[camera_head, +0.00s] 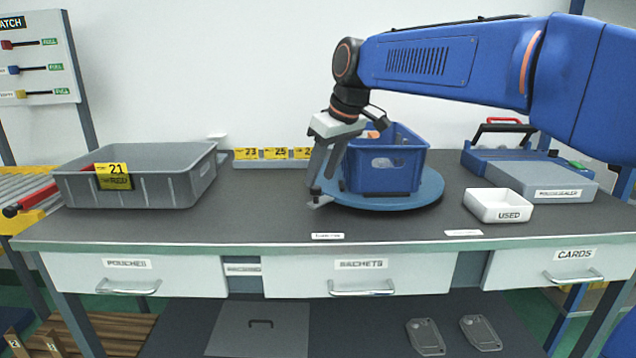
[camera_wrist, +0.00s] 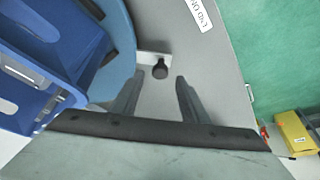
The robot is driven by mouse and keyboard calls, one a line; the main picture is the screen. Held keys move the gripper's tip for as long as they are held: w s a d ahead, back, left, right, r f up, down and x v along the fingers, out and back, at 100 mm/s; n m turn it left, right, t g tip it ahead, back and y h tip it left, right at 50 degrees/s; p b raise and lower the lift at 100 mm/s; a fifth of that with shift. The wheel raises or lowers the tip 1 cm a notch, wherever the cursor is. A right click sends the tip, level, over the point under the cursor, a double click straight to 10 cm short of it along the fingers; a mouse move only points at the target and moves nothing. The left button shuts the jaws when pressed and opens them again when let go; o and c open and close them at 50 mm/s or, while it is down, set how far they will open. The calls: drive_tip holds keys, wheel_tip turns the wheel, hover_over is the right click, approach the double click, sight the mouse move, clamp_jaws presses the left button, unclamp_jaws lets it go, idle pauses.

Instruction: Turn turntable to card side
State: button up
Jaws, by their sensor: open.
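The turntable (camera_head: 410,203) is a round blue disc on the bench, right of the middle. A blue crate (camera_head: 388,170) stands on it, and pale contents show through its side openings. My gripper (camera_head: 318,197) is open and points down at the turntable's left edge. In the wrist view a dark round knob (camera_wrist: 160,70) on a pale tab sticks out from the turntable rim (camera_wrist: 124,62). The knob lies just ahead of and between my open fingertips (camera_wrist: 157,84), apparently not gripped. The crate (camera_wrist: 40,60) also shows at the left there. The knob is not clearly visible in the head view.
A grey tray (camera_head: 130,185) marked 21 stands at the left. A white USED box (camera_head: 498,205) and a grey-topped pouch sealer (camera_head: 545,180) are at the right. Drawers include CARDS (camera_head: 572,270) at the right front.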

sight(317, 187)
drive_tip(key=shift+x, duration=1.75)
drive_tip(key=shift+c, duration=0.6)
clamp_jaws()
drive_tip(key=shift+s+d, duration=0.1)
